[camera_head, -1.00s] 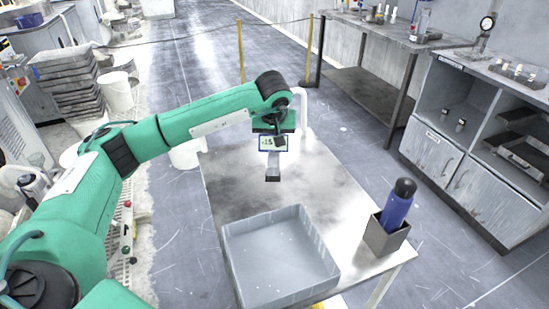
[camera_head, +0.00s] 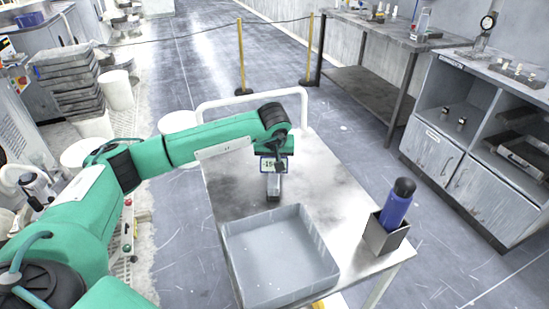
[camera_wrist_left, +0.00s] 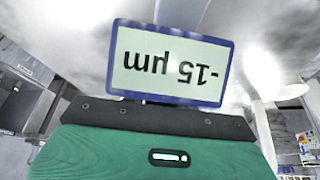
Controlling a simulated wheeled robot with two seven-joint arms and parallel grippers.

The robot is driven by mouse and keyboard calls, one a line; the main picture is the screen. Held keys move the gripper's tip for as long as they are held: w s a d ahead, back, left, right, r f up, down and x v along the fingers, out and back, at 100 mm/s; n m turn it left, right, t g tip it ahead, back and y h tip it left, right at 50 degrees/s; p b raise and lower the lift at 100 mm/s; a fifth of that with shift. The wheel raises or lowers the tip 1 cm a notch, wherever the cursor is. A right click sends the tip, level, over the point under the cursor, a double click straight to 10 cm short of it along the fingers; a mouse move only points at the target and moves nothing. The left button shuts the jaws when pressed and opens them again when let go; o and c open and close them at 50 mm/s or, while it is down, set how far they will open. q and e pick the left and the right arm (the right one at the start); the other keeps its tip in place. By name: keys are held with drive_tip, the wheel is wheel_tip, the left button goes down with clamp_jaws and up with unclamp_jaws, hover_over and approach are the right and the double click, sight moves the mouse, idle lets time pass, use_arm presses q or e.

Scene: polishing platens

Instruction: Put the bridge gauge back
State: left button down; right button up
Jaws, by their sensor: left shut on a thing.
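The bridge gauge shows a blue-framed readout (camera_head: 267,164) and a grey block-like body (camera_head: 273,187) below it in the head view. My left gripper (camera_head: 279,160) is shut on it, above the middle of the metal cart top (camera_head: 225,180). I cannot tell whether the gauge touches the cart top. In the left wrist view the readout (camera_wrist_left: 170,62) appears upside down and reads -15 µm. It hides the fingers and the rest of the gauge there. My right gripper is in neither view.
An open grey tray (camera_head: 280,262) takes up the cart's near part. A blue bottle (camera_head: 398,205) stands in a square holder (camera_head: 383,238) at the right. A white handle (camera_head: 250,98) rises at the far edge. A cabinet (camera_head: 437,160) stands further right.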

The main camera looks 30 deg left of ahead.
use_arm(q)
drive_tip(key=c, duration=1.2)
unclamp_jaws()
drive_tip(key=shift+o, duration=0.6)
drive_tip(key=shift+r, duration=0.1)
drive_tip(key=v, duration=1)
drive_tip(key=shift+r+b, duration=0.3)
drive_tip(key=shift+r, duration=0.1)
drive_tip(key=shift+s+d+r, duration=0.15)
drive_tip(key=shift+s+r, duration=0.15)
drive_tip(key=shift+r, duration=0.25)
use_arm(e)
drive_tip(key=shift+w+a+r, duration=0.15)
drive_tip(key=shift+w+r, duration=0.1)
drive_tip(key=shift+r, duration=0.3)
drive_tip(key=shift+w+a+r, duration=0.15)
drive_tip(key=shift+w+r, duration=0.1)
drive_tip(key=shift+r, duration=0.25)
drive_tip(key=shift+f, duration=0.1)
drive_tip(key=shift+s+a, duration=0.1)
